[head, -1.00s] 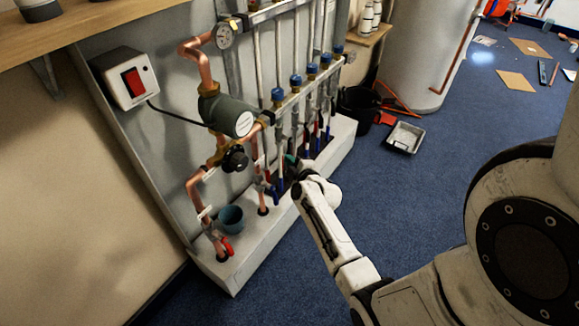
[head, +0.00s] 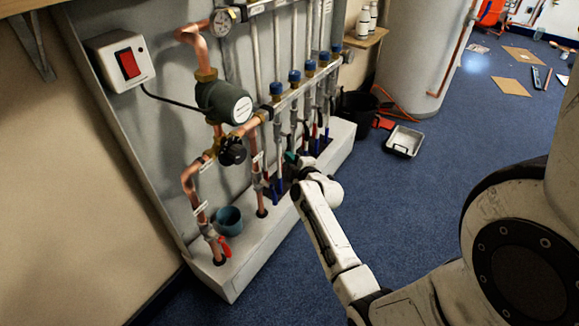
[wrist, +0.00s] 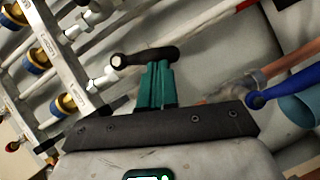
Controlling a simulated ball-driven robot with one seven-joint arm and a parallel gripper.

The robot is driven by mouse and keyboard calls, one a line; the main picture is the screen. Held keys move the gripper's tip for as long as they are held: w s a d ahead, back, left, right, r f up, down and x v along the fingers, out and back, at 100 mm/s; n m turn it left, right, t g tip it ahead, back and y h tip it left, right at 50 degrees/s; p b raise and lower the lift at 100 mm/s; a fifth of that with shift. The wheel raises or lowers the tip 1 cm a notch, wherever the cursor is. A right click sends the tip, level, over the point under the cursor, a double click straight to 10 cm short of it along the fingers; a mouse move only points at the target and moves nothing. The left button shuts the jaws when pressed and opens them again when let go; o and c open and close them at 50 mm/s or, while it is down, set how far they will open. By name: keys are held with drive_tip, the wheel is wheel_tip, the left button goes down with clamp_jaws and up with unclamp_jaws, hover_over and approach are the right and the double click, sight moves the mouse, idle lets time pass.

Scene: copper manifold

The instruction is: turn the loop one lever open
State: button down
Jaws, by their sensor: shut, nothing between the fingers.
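My gripper (head: 291,158) is at the lower row of valves on the copper manifold (head: 270,112). In the wrist view its green fingers (wrist: 156,84) are shut together with nothing between them. A black lever (wrist: 145,57) lies across just beyond the fingertips; I cannot tell whether they touch it. A blue lever (wrist: 285,88) is to the right of the fingers, apart from them. In the head view a blue lever (head: 276,190) hangs below and left of my gripper. I cannot read which lever is marked loop one, and my gripper hides part of the valves.
A green pump (head: 222,102) and a red lever (head: 225,247) are on the left pipework. A teal cup (head: 229,219) stands on the white ledge (head: 232,283).

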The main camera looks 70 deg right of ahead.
drive_tip(key=f+n+b, duration=0.1)
drive_tip(key=b, duration=0.3)
drive_tip(key=shift+d+f+h+b, duration=0.1)
drive_tip(key=shift+d+h+b, duration=0.25)
drive_tip(key=shift+h+b, duration=0.05)
drive_tip(key=shift+s+d+f+b, duration=0.15)
drive_tip(key=shift+d+f+b, duration=0.25)
drive_tip(key=shift+b, duration=1.05)
drive_tip(key=shift+r, duration=0.1)
